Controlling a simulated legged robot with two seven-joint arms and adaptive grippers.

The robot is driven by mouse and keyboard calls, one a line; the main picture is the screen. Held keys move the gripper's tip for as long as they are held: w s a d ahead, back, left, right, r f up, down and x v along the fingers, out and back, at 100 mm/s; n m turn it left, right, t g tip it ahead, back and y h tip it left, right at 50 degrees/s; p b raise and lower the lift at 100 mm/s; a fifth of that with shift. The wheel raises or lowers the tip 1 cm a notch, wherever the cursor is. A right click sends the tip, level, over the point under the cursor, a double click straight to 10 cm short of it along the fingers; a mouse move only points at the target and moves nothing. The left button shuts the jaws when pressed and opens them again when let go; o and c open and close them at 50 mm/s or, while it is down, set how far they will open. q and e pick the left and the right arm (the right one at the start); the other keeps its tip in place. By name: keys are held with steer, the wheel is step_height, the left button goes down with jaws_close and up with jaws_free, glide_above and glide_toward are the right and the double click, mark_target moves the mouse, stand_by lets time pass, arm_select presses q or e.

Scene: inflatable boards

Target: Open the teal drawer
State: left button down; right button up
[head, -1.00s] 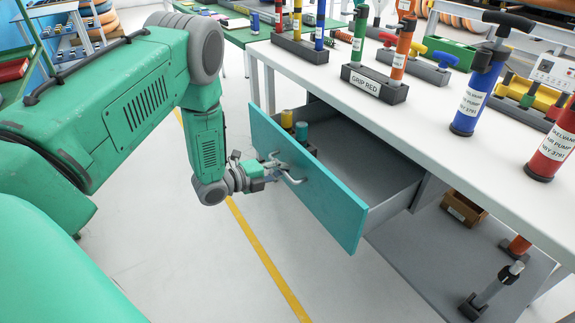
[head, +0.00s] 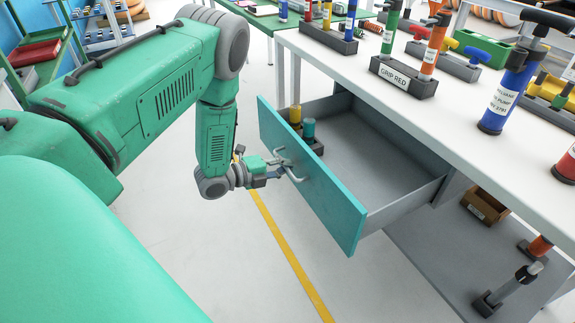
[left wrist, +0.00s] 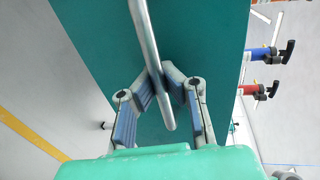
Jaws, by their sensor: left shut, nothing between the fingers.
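The teal drawer (head: 318,190) stands pulled well out from under the white bench, its inside visible from above. A bent metal handle (head: 290,170) is on its front. My left gripper (head: 270,168) is at the handle, in front of the drawer face. In the left wrist view, the metal handle (left wrist: 150,60) runs across the fingers of my left gripper (left wrist: 165,85), against the teal front. The fingers are shut with nothing held between them; whether they touch the bar I cannot tell. My right gripper is out of view.
A rack with a yellow and a teal cylinder (head: 308,130) stands inside the drawer. The white bench top (head: 440,105) carries several pumps and a block labelled GRIP RED (head: 403,76). A lower shelf (head: 440,265) holds a brown box (head: 485,206). The floor (head: 235,270) in front is clear.

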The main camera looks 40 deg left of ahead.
arm_select(q)
steer(key=shift+s+f, duration=0.15)
steer(key=c, duration=1.6)
jaws_free()
steer(key=shift+a, duration=0.1)
steer(key=v, duration=1.1)
steer(key=shift+s+a, duration=0.3)
